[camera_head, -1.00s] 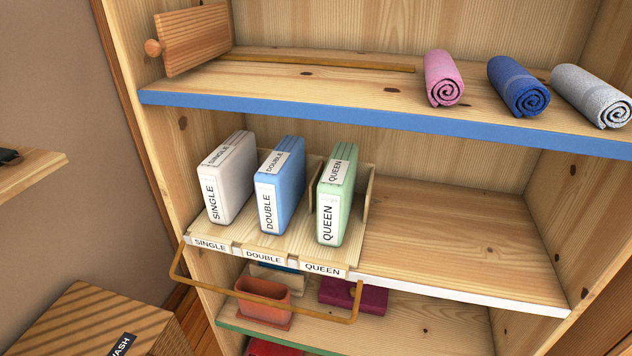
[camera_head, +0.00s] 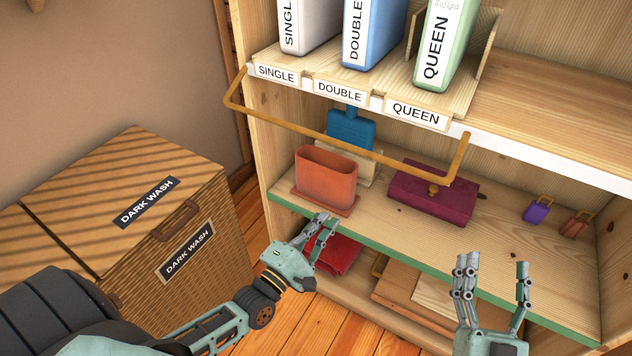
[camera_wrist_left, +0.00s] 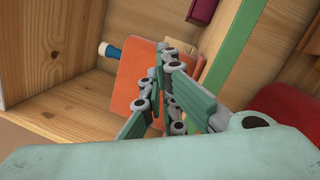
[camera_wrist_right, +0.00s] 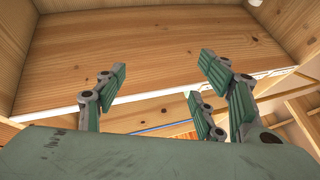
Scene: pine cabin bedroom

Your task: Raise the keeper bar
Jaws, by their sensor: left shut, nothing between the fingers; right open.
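The keeper bar (camera_head: 330,140) is a thin brown U-shaped bar. It hangs lowered in front of the white-edged shelf, below the SINGLE, DOUBLE and QUEEN labels, with its arms reaching back to the shelf edge at both ends. White, blue and green box-like packs (camera_head: 447,45) stand upright above it. My left gripper (camera_head: 328,222) is shut and empty, below the bar and in front of the terracotta pot. It also shows in the left wrist view (camera_wrist_left: 168,75). My right gripper (camera_head: 492,262) is open and empty, below and right of the bar; its fingers show in the right wrist view (camera_wrist_right: 160,85).
The green-edged shelf holds a terracotta pot (camera_head: 325,178), a maroon box (camera_head: 434,192) and small purple (camera_head: 537,210) and brown tags. A red item (camera_head: 338,254) and boards lie on the bottom shelf. A DARK WASH hamper (camera_head: 205,215) stands at left.

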